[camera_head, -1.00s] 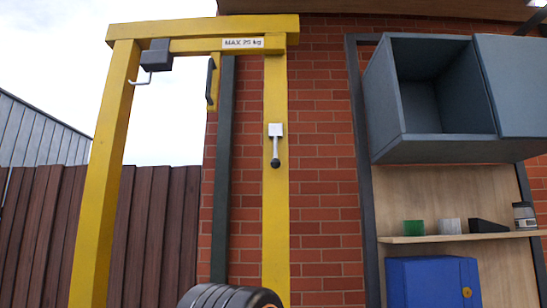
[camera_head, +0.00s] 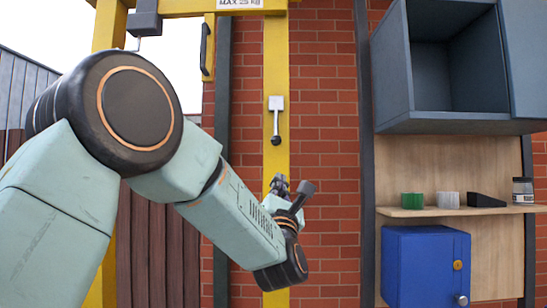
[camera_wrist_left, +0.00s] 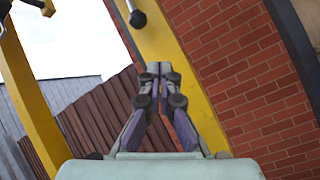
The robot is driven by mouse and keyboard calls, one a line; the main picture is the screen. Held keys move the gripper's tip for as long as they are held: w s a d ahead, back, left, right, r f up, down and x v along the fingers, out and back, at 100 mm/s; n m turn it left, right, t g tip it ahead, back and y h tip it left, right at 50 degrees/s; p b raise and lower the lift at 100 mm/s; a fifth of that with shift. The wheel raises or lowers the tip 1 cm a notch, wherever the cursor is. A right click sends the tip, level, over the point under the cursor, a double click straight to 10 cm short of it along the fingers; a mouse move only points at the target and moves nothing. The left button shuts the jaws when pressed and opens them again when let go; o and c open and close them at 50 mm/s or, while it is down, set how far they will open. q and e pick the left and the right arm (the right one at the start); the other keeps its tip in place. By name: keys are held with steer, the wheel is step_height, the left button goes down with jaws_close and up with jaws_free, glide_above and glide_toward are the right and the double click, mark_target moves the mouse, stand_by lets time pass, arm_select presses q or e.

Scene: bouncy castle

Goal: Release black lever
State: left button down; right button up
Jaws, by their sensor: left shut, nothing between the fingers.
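A lever (camera_head: 276,122) with a pale mount and a black knob hangs downward on the yellow post (camera_head: 275,65). Its black knob (camera_wrist_left: 138,19) shows at the top of the left wrist view. A black handle (camera_head: 205,48) is on a short yellow piece further left. My left gripper (camera_head: 280,184) is in front of the post, a little below the lever and apart from it. In the left wrist view its fingertips (camera_wrist_left: 160,68) are together with nothing between them. My right gripper is out of view.
A grey open cabinet (camera_head: 455,70) sticks out from the upper right. Below it, a wooden shelf (camera_head: 450,211) holds small items above a blue box (camera_head: 420,265). A red brick wall (camera_head: 325,130) stands behind the post. A brown fence (camera_head: 150,250) is at the left.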

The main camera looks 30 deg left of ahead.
mark_target(274, 153)
arm_select(q)
steer(key=n, duration=0.2)
steer(key=r+n+y, duration=0.1)
steer(key=s+n+y, duration=0.1)
steer(key=n, duration=0.1)
steer(key=shift+s+a+r+n, duration=0.1)
steer(key=shift+a+r+n, duration=0.05)
steer(key=shift+n, duration=0.15)
steer(key=p+x, duration=0.3)
steer(key=x, duration=0.6)
steer(key=shift+w+a+r, duration=0.25)
steer(key=shift+w, duration=0.15)
steer(key=shift+w+p, duration=0.15)
steer(key=shift+p, duration=0.15)
